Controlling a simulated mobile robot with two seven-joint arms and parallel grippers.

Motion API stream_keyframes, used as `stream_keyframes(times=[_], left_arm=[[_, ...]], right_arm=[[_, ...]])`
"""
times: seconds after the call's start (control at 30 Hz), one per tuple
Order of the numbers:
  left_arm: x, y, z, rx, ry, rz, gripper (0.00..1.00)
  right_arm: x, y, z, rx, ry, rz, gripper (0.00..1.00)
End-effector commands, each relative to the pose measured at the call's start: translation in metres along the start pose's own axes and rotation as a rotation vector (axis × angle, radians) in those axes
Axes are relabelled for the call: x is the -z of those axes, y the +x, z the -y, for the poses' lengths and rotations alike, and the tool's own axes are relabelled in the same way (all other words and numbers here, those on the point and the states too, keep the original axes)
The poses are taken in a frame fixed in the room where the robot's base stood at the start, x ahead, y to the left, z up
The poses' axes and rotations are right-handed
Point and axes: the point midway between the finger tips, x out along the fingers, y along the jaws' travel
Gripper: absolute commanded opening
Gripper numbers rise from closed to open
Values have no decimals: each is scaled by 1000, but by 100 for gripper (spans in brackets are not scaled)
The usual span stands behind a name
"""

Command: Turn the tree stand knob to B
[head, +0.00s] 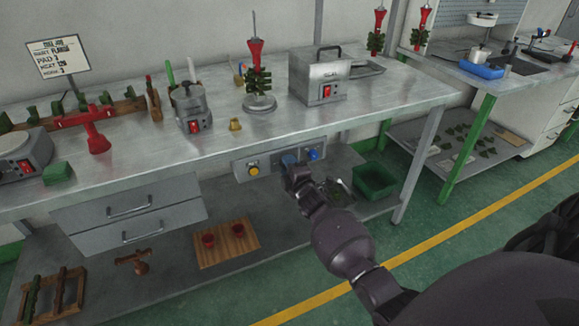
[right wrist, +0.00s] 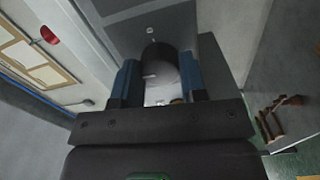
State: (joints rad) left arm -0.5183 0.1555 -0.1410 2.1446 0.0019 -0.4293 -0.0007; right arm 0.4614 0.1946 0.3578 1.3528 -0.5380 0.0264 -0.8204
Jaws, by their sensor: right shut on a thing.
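A grey control panel (head: 241,170) is fixed under the front edge of the workbench. My right gripper (head: 290,162) reaches its middle section. In the right wrist view, the two blue fingers (right wrist: 158,84) stand on both sides of a black round knob (right wrist: 158,68) with a small light mark, and are shut on it. In the head view the gripper hides this knob. I cannot read the letters around it. The tree stand (head: 260,103) on the bench carries a red and green wax tree (head: 256,72). My left gripper is not in view.
The panel also has a yellow button (head: 253,171) to the left and a blue knob (head: 313,154) to the right. Drawers (head: 128,213) hang at the left below the bench. A green bin (head: 375,180) and a board with red cups (head: 228,244) sit on the lower shelf.

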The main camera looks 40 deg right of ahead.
Motion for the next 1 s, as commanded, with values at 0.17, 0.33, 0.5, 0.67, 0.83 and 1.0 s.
stream_keyframes(times=[0.17,0.33,0.5,0.67,0.83,1.0], left_arm=[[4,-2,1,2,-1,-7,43],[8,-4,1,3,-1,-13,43],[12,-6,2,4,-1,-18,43],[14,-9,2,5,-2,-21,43],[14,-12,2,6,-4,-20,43],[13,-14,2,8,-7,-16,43]], right_arm=[[0,0,-1,0,168,0,16],[0,0,-1,0,330,0,16],[0,0,-1,0,491,0,16],[0,0,-1,0,643,0,16],[0,0,-1,0,804,0,16],[0,0,-1,0,965,-1,16]])
